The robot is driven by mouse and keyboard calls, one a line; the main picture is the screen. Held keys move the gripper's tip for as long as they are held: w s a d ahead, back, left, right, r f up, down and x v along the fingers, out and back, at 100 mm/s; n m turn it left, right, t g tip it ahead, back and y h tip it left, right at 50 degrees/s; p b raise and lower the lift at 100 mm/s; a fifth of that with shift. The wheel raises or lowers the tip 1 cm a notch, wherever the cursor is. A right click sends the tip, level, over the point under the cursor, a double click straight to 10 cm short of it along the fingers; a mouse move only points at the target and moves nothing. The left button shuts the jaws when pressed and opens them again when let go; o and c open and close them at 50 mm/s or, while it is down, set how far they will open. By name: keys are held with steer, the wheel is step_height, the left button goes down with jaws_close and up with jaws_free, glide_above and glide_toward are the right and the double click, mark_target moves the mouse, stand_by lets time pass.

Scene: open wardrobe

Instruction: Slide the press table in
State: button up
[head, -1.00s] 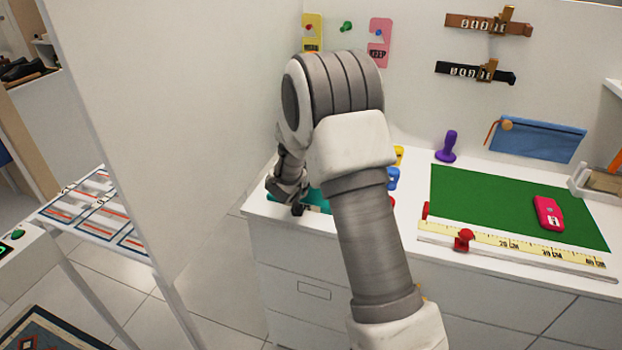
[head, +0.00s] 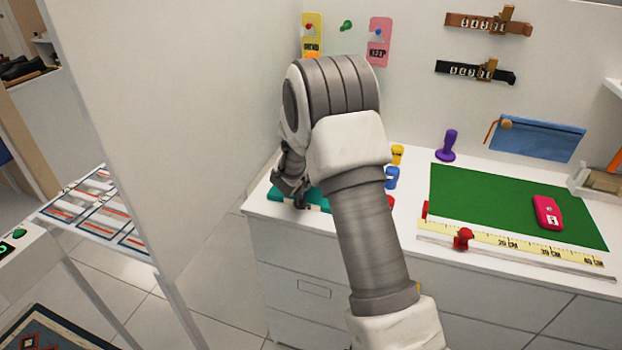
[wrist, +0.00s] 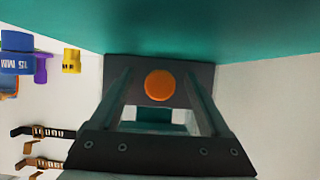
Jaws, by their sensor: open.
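A teal piece (head: 318,200) lies on the white counter at its left end, partly hidden by my arm; I cannot tell whether it is the press table. In the wrist view a broad teal surface (wrist: 200,28) fills the top. Below it is a dark block with an orange disc (wrist: 160,85), framed by my fingers. My gripper (head: 290,195) points down at the counter's left end, beside the teal piece. It is open, and the wrist view also shows it (wrist: 160,105). Whether the fingers touch anything is unclear.
A white panel (head: 180,120) stands close to the left of my gripper. A blue cup (head: 391,177), a yellow cup (head: 397,154) and a purple stamp (head: 447,146) stand right of my arm. A green mat (head: 490,200) with a pink-red device (head: 547,212) lies farther right.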

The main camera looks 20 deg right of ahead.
steer(key=p+v, duration=0.2)
steer(key=v, duration=0.4)
steer(key=shift+s+a+r+p, duration=0.2)
steer(key=shift+r+p, duration=0.05)
steer(key=shift+p, duration=0.1)
steer(key=shift+s+a+r, duration=0.2)
steer(key=shift+s+a, duration=0.15)
steer(key=shift+s, duration=0.2)
steer(key=shift+r, duration=0.1)
steer(key=s+a+r+n+y+p, duration=0.2)
steer(key=s+a+r+y, duration=0.3)
steer(key=r, duration=0.5)
steer(key=s+a+r+n+y+p, duration=0.1)
steer(key=s+a+r+n+y, duration=0.35)
steer(key=r, duration=0.45)
steer(key=s+d+r+g+h+p, duration=0.1)
steer(key=s+g, duration=0.1)
steer(key=s, duration=1.1)
steer(key=s+d+r+g+h+p, duration=0.1)
steer(key=s+r+g, duration=0.1)
steer(key=s, duration=1.2)
steer(key=shift+d+r+n+g+p, duration=0.2)
steer(key=shift+d+n+g+p, duration=0.1)
steer(key=shift+d+n+g, duration=0.1)
